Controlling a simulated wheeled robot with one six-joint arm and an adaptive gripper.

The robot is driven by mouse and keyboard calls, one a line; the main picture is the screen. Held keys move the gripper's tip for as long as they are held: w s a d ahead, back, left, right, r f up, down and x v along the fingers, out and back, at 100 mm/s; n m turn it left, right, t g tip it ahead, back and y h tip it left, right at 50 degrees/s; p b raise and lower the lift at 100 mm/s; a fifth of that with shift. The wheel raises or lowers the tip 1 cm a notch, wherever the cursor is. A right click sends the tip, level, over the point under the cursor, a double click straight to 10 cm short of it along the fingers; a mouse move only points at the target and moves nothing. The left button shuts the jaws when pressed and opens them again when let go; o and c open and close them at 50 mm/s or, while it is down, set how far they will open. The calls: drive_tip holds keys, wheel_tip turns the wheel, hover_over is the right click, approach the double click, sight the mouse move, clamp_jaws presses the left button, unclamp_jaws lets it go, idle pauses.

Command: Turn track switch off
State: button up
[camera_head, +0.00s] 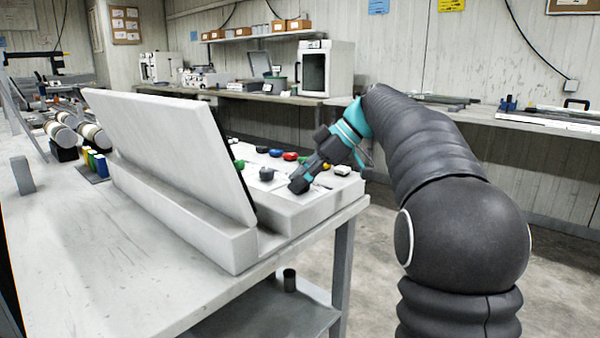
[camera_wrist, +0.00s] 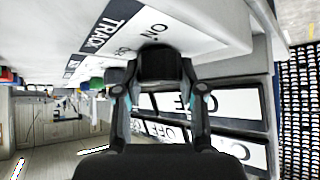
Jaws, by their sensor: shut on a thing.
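The track switch is a black knob (camera_wrist: 158,62) on the pale control panel (camera_wrist: 205,25), beside a dark TRACK label (camera_wrist: 108,32) with ON and OFF marks, seen tilted in the wrist view. My gripper (camera_wrist: 157,82) has a finger on each side of the knob and is shut on it. In the head view my gripper (camera_head: 303,180) reaches down to the near right part of the panel (camera_head: 300,212). There the knob is hidden by the fingers. I cannot tell which mark the knob points to.
A large upright pale board (camera_head: 165,140) stands left of the panel on the table (camera_head: 100,260). Coloured knobs, including a red one (camera_head: 290,156) and a dark one (camera_head: 267,174), lie close to my gripper. Core cylinders (camera_head: 60,135) rest at the left. Open floor lies right of the table.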

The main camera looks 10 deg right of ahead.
drive_tip(key=shift+d+n+g, duration=0.15)
drive_tip(key=shift+n+g, duration=0.15)
drive_tip(key=shift+n, duration=0.2)
drive_tip(key=o, duration=1.1)
drive_tip(key=shift+w+d+f, duration=0.1)
drive_tip(key=shift+d, duration=0.05)
drive_tip(key=shift+o, duration=0.2)
drive_tip(key=shift+a, duration=0.2)
drive_tip(key=shift+d, duration=0.1)
drive_tip(key=v, duration=0.7)
drive_tip(key=shift+d+r, duration=0.15)
drive_tip(key=shift+r, duration=0.05)
